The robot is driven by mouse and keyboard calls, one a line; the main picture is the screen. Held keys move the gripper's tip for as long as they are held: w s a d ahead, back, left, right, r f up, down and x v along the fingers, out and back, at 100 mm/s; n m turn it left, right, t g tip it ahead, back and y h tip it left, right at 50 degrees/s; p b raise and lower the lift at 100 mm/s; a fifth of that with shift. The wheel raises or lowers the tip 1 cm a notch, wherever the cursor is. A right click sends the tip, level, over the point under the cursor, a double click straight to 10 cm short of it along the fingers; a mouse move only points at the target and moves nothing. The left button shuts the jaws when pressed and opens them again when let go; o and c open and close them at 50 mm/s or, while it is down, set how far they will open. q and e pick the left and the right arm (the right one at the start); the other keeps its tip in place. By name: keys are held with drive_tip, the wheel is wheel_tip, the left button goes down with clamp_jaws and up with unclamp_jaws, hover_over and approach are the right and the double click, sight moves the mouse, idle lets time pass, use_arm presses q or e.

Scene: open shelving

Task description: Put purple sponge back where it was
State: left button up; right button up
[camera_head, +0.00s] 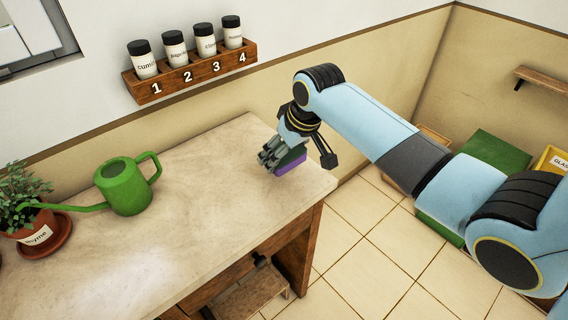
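The purple sponge (291,166), with a dark green layer on top, sits on the worktop near its right end. My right gripper (300,158) is over it, pointing down. Its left fingers are in front of the sponge's left part and hide some of it. The finger on the right stands clear of the sponge with a gap, so the gripper looks open. I cannot tell if the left fingers touch the sponge. My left gripper is not in view.
A green watering can (124,187) and a potted thyme plant (37,236) on a saucer stand on the worktop's left. A wall rack (191,75) holds several labelled jars. The worktop's middle is clear. A green box (497,152) and yellow bin (551,160) stand right.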

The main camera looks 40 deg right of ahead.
sight(290, 154)
drive_tip(key=shift+w+f, duration=0.15)
drive_tip(key=shift+f, duration=1.95)
drive_tip(key=o, duration=1)
drive_tip(key=shift+f, duration=0.1)
drive_tip(key=shift+c, duration=0.2)
drive_tip(key=p+v, duration=0.1)
drive_tip(key=v, duration=1)
drive_tip(key=shift+s+r, duration=0.25)
drive_tip(key=shift+r, duration=0.3)
